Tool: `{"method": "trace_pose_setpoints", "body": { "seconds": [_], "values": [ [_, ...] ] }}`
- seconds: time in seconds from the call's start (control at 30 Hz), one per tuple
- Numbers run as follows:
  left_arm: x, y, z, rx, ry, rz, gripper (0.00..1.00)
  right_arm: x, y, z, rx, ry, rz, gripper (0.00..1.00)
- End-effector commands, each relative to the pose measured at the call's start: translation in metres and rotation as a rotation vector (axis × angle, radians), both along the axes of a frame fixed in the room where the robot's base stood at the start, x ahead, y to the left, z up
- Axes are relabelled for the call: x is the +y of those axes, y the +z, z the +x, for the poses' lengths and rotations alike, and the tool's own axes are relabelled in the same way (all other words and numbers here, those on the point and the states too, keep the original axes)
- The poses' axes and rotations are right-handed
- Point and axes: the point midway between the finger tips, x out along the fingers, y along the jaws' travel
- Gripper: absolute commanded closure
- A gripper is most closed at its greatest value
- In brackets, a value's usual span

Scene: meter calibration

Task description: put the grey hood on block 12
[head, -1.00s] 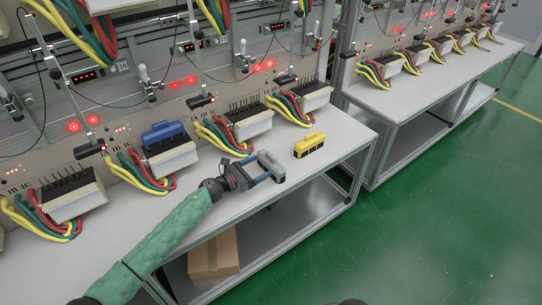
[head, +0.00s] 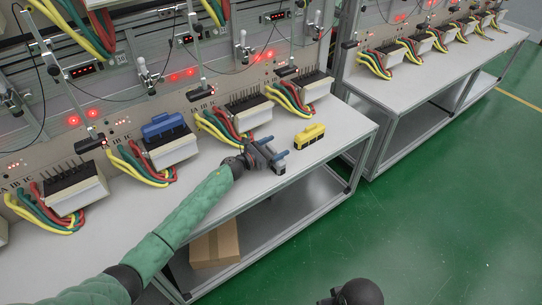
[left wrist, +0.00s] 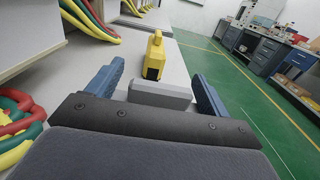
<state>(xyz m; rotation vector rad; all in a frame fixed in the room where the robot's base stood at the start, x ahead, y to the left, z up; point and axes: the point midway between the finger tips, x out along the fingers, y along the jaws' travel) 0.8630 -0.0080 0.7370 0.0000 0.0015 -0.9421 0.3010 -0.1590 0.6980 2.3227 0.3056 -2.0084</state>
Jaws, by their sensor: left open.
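The grey hood (left wrist: 160,94) lies on the bench in the left wrist view, just ahead of my left gripper and between the lines of its two blue fingers. In the head view the grey hood (head: 276,155) is small and partly hidden by the gripper. My left gripper (head: 278,160) is open, low over the bench near its front edge. I see no clear gap or touch between fingers and hood. White blocks with bare pins stand along the panel, such as one block (head: 249,117) and another (head: 312,89). I cannot read which is block 12.
A yellow hood (head: 310,138) stands on the bench right of my left gripper. A blue hood (head: 163,127) sits on a block (head: 172,152) to the left. Red, green and yellow cables (head: 217,128) run beside the blocks. A cardboard box (head: 215,245) is on the lower shelf.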

Motion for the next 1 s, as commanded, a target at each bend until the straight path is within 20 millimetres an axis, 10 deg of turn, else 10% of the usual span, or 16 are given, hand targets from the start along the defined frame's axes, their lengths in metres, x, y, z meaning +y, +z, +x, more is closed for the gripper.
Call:
{"method": "trace_pose_setpoints", "body": {
  "seconds": [0.2,0.5,1.0],
  "values": [
    [0.0,0.0,0.0,0.0,0.0,0.0,0.2,0.0,0.0,-0.001,0.004,-0.001,0.001,1.0],
    [0.0,0.0,0.0,0.0,0.0,0.0,0.72,0.0,0.0,0.0,0.001,-0.001,0.0,1.0],
    [0.001,0.032,0.001,-0.006,-0.001,0.003,0.72,0.004,-0.007,0.005,-0.023,0.003,0.01,1.0]
  ]
}}
